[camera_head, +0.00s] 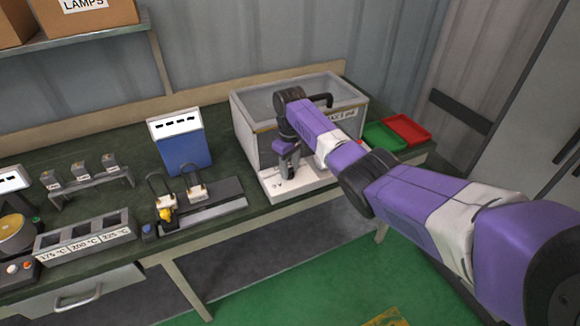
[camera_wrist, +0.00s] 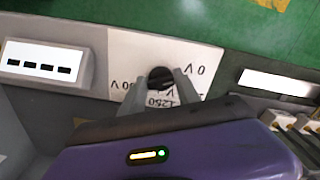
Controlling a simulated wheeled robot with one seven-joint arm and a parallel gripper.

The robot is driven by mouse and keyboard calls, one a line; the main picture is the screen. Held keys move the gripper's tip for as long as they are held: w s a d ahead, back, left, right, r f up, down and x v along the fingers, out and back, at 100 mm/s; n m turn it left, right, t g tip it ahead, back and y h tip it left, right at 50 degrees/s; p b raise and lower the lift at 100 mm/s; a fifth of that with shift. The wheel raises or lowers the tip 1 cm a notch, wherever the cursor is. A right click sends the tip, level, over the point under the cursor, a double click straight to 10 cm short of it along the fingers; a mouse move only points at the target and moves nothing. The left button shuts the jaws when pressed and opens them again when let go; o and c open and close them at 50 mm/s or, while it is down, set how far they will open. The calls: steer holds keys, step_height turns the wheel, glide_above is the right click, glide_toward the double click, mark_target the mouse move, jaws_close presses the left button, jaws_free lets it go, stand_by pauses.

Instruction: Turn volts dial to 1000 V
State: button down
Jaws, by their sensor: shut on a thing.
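The volts dial (camera_wrist: 160,76) is a round black knob on a white panel (camera_wrist: 125,50). Printed marks around it include "0 V" and an upside-down "1250"; other marks are partly covered by the fingers. I cannot read the dial's exact setting. My gripper (camera_wrist: 161,80) points down, with one grey finger on each side of the dial, shut on it. In the head view my gripper (camera_head: 287,172) is over the white panel (camera_head: 312,183) at the front of the grey heating tank (camera_head: 241,118), and it hides the dial.
A blue box with a white display (camera_head: 180,142) and a bench fixture (camera_head: 190,200) stand left of the tank. Green (camera_head: 380,138) and red (camera_head: 405,128) trays lie to its right. A rack marked with temperatures (camera_head: 85,238) is at the front left.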

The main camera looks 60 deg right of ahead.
steer(key=m+p, duration=0.1)
steer(key=m, duration=0.4)
steer(key=shift+a+p, duration=0.2)
steer(key=shift+p, duration=0.2)
steer(key=m, duration=0.5)
steer(key=shift+w, duration=0.15)
steer(key=shift+m, duration=0.4)
steer(key=c, duration=0.9)
jaws_free()
steer(key=shift+r, duration=0.1)
step_height(320, 180, up, 8)
steer(key=shift+f, duration=0.2)
